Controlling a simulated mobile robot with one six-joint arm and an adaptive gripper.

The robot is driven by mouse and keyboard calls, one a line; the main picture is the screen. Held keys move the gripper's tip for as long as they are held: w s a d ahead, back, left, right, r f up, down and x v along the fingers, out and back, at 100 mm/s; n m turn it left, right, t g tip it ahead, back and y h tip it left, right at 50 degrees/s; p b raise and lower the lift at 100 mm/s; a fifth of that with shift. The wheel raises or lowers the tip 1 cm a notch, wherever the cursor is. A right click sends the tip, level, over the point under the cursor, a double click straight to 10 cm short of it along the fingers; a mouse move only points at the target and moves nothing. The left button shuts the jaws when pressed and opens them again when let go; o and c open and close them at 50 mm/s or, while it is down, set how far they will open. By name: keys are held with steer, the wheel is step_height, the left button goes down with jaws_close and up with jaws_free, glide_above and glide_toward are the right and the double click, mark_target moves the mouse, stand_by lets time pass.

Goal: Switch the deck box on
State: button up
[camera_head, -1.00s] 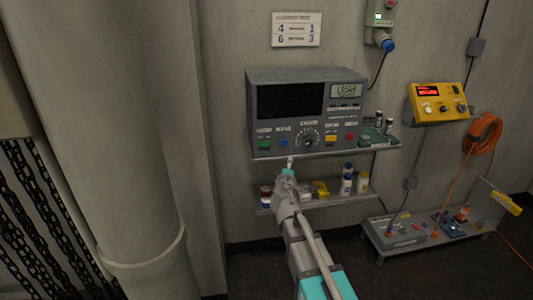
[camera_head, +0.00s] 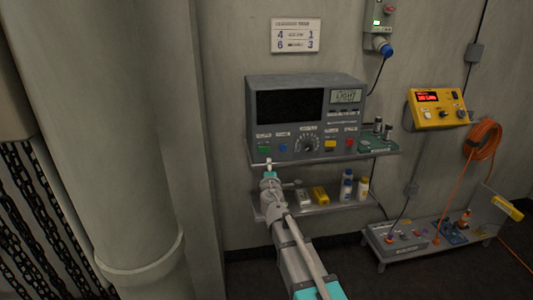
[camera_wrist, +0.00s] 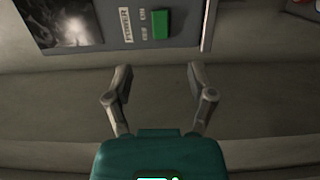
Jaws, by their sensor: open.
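A grey instrument box (camera_head: 290,118) with a dark screen and a small lit display stands on the upper wall shelf. I can read no label naming a deck box. A green switch (camera_head: 264,149) is at its lower left. In the wrist view the green switch (camera_wrist: 160,24) sits beside "POWER" and off/on lettering, near the panel edge. My gripper (camera_head: 268,164) is just below this switch in the head view. In the wrist view my gripper (camera_wrist: 158,75) is open and empty, its fingers apart and below the switch in the picture. Whether the switch is on is unclear.
A lower shelf (camera_head: 330,207) holds bottles and small boxes. A yellow box (camera_head: 437,108) with a red display hangs at right, by an orange cable coil (camera_head: 482,140). A low bench (camera_head: 400,246) with devices stands at lower right. A thick column (camera_head: 110,130) fills the left.

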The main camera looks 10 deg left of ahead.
mark_target(267, 150)
steer(key=w, duration=0.4)
steer(key=w+a, duration=0.1)
steer(key=w, duration=0.7)
steer(key=shift+w+a, duration=0.2)
steer(key=shift+a, duration=0.15)
jaws_close()
